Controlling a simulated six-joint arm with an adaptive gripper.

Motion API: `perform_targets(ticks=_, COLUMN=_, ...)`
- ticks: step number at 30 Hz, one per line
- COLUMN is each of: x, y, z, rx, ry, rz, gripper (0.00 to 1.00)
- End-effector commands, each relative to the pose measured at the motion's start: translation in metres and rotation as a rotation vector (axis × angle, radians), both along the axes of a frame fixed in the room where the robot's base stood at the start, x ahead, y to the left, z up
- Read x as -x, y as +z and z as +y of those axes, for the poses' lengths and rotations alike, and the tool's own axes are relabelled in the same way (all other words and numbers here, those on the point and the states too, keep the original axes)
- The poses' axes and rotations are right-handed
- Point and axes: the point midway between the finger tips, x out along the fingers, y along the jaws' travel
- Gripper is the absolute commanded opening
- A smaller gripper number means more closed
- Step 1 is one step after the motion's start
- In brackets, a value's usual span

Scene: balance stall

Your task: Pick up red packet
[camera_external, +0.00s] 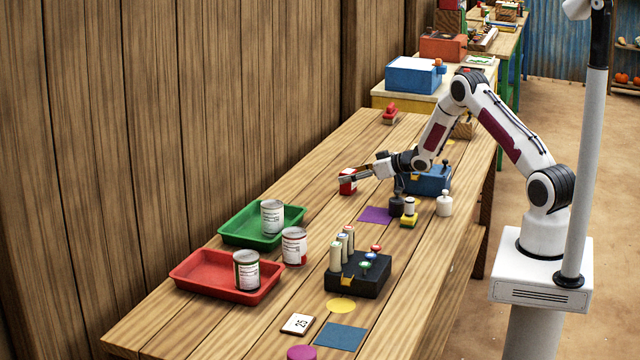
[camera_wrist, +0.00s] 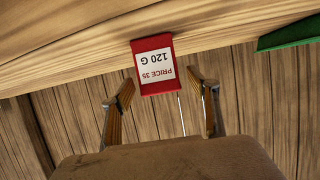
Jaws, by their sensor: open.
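The red packet (camera_external: 348,182) stands on the wooden table near the wall side, at the tip of my gripper in the external view. In the wrist view the red packet (camera_wrist: 154,66) shows a white label reading "PRICE 35 120 G", upside down. My gripper (camera_wrist: 163,104) is open, with one finger to each side of the packet's line. The packet's lower part in that view lies at or just ahead of the fingertips; I cannot tell whether they touch it. In the external view my gripper (camera_external: 357,176) reaches left, low over the table.
A green tray (camera_external: 228,238) and a red tray (camera_external: 192,285) with cans lie nearer the camera. A purple square (camera_external: 376,214), dark weights (camera_external: 396,206) and a blue box (camera_external: 430,180) are beside my arm. The table behind the packet is mostly clear.

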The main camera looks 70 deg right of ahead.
Motion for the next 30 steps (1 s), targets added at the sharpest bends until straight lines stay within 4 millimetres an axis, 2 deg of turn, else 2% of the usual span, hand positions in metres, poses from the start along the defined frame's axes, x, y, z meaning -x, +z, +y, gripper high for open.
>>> perform_targets(ticks=7, x=-0.0129, y=-0.0054, z=-0.001, rx=0.001, ry=0.0, rz=0.0, gripper=0.6)
perform_targets(ticks=23, x=-0.0138, y=-0.0053, z=-0.0014, rx=0.001, ry=0.0, rz=0.0, gripper=0.6)
perform_targets(ticks=24, x=-0.0138, y=-0.0053, z=-0.0015, rx=0.001, ry=0.0, rz=0.0, gripper=0.55)
perform_targets(ticks=28, x=-0.0137, y=-0.0053, z=-0.0014, rx=0.001, ry=0.0, rz=0.0, gripper=0.21)
perform_targets(ticks=29, x=-0.0137, y=-0.0053, z=-0.0014, rx=0.001, ry=0.0, rz=0.0, gripper=0.16)
perform_targets(ticks=30, x=-0.0137, y=-0.0053, z=-0.0013, rx=0.001, ry=0.0, rz=0.0, gripper=0.16)
